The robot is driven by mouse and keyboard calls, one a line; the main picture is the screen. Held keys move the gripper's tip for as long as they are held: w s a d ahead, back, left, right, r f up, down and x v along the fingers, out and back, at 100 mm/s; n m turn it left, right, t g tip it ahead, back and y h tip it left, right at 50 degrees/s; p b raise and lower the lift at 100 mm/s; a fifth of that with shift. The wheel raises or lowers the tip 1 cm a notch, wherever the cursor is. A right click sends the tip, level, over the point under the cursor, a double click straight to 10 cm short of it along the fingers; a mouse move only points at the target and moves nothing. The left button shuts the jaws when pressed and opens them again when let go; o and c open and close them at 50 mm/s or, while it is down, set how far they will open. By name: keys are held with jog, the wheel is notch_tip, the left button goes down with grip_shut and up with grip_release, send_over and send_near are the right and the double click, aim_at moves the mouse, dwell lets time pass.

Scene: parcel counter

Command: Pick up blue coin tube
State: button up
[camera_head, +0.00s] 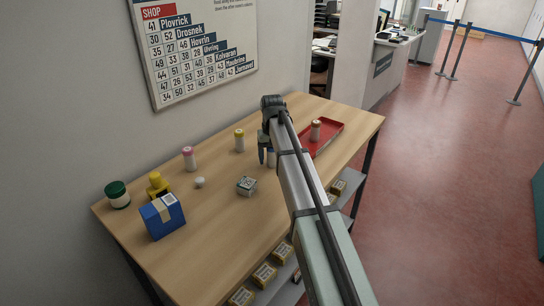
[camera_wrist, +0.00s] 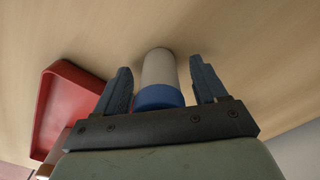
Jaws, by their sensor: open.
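The blue coin tube (camera_wrist: 158,80), pale with a blue end, is between my gripper's (camera_wrist: 160,66) two fingers in the wrist view. The jaws are open, with a gap visible on both sides of the tube. Its blue end is nearest my palm and its pale end is toward the wooden surface. In the head view my gripper (camera_head: 266,154) points down over the middle of the counter. A pale bit of the tube (camera_head: 271,160) shows beside it; my arm hides the rest.
A red tray (camera_head: 333,139) holding another tube (camera_head: 316,130) lies right of my arm. Left are a yellow-capped tube (camera_head: 239,141), a pink-capped tube (camera_head: 189,159), a small box (camera_head: 246,186), a blue box (camera_head: 163,217), a yellow bottle (camera_head: 158,186) and a green-lidded jar (camera_head: 118,196). The front counter is clear.

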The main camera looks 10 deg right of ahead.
jog(key=c, duration=1.2)
jog(key=shift+c, duration=0.2)
